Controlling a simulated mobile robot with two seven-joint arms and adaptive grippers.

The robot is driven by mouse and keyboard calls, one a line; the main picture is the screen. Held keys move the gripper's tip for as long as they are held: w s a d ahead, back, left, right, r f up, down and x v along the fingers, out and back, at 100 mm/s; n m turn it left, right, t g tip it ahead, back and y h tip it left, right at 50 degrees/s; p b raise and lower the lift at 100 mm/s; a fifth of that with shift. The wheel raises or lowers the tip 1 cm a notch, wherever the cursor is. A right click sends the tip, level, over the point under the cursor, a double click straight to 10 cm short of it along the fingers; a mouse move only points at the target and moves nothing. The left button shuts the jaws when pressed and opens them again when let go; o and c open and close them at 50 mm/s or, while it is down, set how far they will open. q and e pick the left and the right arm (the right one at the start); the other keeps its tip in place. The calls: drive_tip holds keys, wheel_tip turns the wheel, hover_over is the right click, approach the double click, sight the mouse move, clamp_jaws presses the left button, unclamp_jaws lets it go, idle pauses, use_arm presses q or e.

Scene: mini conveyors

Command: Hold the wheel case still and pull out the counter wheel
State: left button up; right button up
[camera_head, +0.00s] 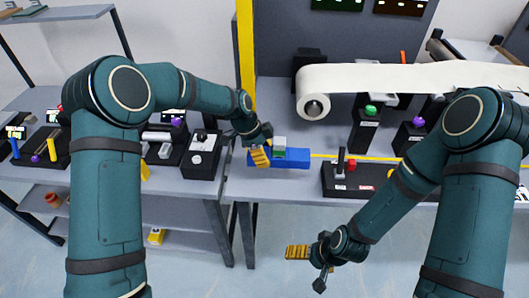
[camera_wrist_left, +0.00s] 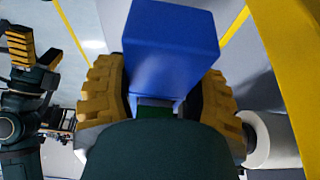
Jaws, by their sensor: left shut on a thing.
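The blue case (camera_head: 291,159), which I take for the wheel case, lies on the table edge. A small grey and green piece (camera_head: 280,147) sits at its top; I cannot tell whether it is the counter wheel. My left gripper (camera_head: 260,157) is at the left end of the case, shut on it. In the left wrist view the blue case (camera_wrist_left: 170,45) is between the yellow fingers, with a green patch (camera_wrist_left: 155,112) below it. My right gripper (camera_head: 298,252) hangs in front of the table, away from the case; its finger gap is unclear.
A dark panel with a lever (camera_head: 340,163) stands to the right of the case. A black box (camera_head: 201,158) is on the left table. A large white roll (camera_head: 313,106) is behind. A yellow post (camera_head: 246,50) rises behind the left gripper. The floor in front is clear.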

sight(282, 158)
use_arm(q)
drive_tip(key=shift+f+b, duration=2.05)
drive_tip(key=shift+f, duration=1)
use_arm(e)
drive_tip(key=shift+w+f, duration=0.2)
drive_tip(key=shift+f, duration=0.9)
drive_tip(key=shift+w+f, duration=0.2)
drive_tip(key=shift+f, duration=0.9)
use_arm(q)
drive_tip(key=shift+f+b, duration=0.5)
drive_tip(key=shift+f, duration=0.2)
use_arm(e)
drive_tip(key=shift+f, duration=0.5)
